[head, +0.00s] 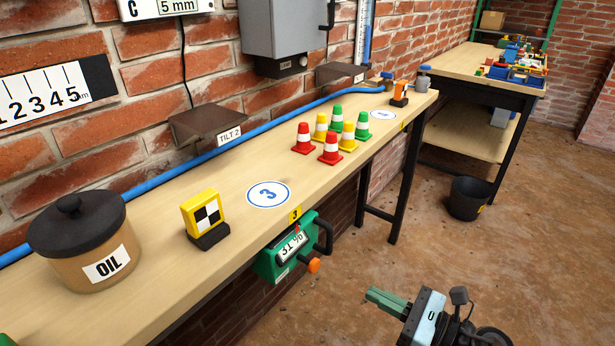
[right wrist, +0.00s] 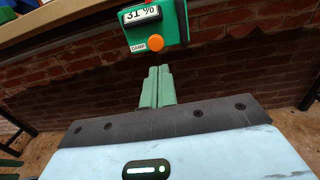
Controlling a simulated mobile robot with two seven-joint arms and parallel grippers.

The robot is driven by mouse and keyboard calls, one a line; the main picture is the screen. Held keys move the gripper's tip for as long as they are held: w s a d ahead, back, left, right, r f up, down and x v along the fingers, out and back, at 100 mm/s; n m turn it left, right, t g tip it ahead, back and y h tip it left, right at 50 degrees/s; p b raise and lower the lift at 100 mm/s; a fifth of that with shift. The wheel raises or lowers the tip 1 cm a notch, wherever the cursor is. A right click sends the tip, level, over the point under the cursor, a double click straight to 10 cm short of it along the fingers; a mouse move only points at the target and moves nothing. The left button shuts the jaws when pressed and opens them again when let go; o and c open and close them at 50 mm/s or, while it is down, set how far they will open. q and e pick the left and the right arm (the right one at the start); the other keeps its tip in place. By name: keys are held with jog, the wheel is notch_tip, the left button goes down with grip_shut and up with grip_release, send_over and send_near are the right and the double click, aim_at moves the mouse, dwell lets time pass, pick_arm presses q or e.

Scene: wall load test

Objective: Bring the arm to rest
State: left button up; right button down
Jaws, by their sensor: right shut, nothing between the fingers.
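My right gripper (head: 386,302) is at the bottom right of the head view, out over the floor in front of the bench (head: 225,225). Its green fingers are together with nothing between them. In the right wrist view the shut fingers (right wrist: 157,87) point toward the brick wall under the bench. A green meter box (head: 290,247) reading 31 % hangs on the bench's front edge. It also shows above the fingertips in the right wrist view (right wrist: 154,25), apart from them.
On the bench stand an oil pot (head: 83,245), a yellow target block (head: 204,215) and several small cones (head: 331,147). A black bucket (head: 468,197) stands on the floor near a second table (head: 465,62). The floor around my right gripper looks clear.

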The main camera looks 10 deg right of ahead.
jog(key=s+d+f+m+h, duration=0.1)
jog(key=s+f+m+h, duration=0.55)
jog(key=m, duration=0.75)
jog(key=s+f+m+h, duration=0.3)
jog(key=s+f+m, duration=0.5)
jog(key=s+m, duration=0.45)
jog(key=s+a+f+m+g, duration=0.2)
jog(key=s+f+m+g, duration=0.2)
jog(key=s+m, duration=0.45)
jog(key=s+a+f+m+g, duration=0.2)
jog(key=s+f+m+g, duration=0.15)
jog(key=s+m, duration=0.5)
pick_arm(q)
jog(key=w+r+t+p, duration=0.1)
jog(key=w+r+p, duration=0.1)
jog(key=r+p, duration=0.8)
jog(key=w+r+t+p, duration=0.1)
jog(key=w+r+p, duration=0.2)
jog(key=r+p, duration=0.7)
jog(key=shift+w, duration=0.3)
pick_arm(e)
jog(key=w+r+n+t, duration=0.1)
jog(key=w+r, duration=0.3)
jog(key=r, duration=1.5)
jog(key=shift+w+r+t, duration=0.2)
jog(key=shift+r+t, duration=0.15)
jog(key=shift+t, duration=0.5)
